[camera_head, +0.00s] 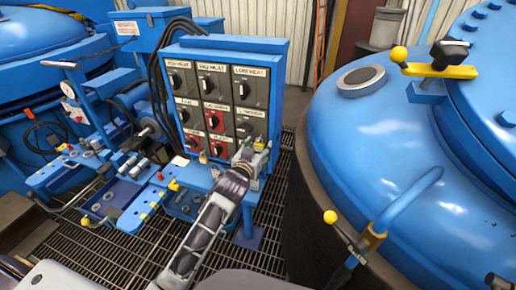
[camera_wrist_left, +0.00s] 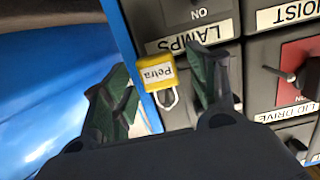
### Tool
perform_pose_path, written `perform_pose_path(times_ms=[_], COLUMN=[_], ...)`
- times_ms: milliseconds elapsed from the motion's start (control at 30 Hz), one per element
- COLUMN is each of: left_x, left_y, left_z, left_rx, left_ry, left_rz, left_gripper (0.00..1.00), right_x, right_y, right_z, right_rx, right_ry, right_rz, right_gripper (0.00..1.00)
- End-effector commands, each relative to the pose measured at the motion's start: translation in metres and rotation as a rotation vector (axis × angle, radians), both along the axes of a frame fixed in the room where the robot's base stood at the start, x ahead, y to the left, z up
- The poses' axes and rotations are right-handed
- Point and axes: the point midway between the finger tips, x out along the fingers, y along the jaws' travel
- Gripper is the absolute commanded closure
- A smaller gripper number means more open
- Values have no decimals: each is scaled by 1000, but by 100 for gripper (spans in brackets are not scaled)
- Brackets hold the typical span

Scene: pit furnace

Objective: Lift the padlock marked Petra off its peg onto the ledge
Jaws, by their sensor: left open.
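The yellow padlock marked Petra (camera_wrist_left: 157,72) is in the left wrist view. Its label is upside down there and its silver shackle shows below the body, in front of the panel's edge. I cannot make out the peg. My left gripper (camera_wrist_left: 160,64) is open, with one dark green finger on each side of the padlock; I cannot tell whether either touches it. In the head view my left gripper (camera_head: 256,158) is at the lower right corner of the switch panel (camera_head: 222,90). The blue ledge (camera_head: 198,174) runs below the panel, partly behind my arm.
Black and red switches with labels such as LAMPS (camera_wrist_left: 205,32) are close to the fingers. A small yellow item (camera_head: 203,158) is at the ledge. A big blue vessel (camera_head: 375,130) stands on the right. A blue valve bench (camera_head: 120,190) stands on the left, above floor grating.

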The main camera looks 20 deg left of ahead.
Motion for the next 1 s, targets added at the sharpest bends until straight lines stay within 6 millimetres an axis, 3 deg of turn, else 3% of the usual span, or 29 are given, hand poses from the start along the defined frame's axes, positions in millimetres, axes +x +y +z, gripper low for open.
perform_pose_path(times_ms=[200, 600, 1000], left_x=[0, 0, 0], left_y=[0, 0, 0], left_z=[0, 0, 2], left_rx=[0, 0, 0], left_ry=[0, 1, 0], left_rz=[0, 0, 0], left_gripper=[44, 92, 92], right_x=[0, 0, 0], right_y=[0, -1, -1], right_z=[0, 0, 3], right_rx=[0, -1, -1], right_ry=[0, 0, 0], right_rz=[0, 0, 0], right_gripper=[60, 60, 60])
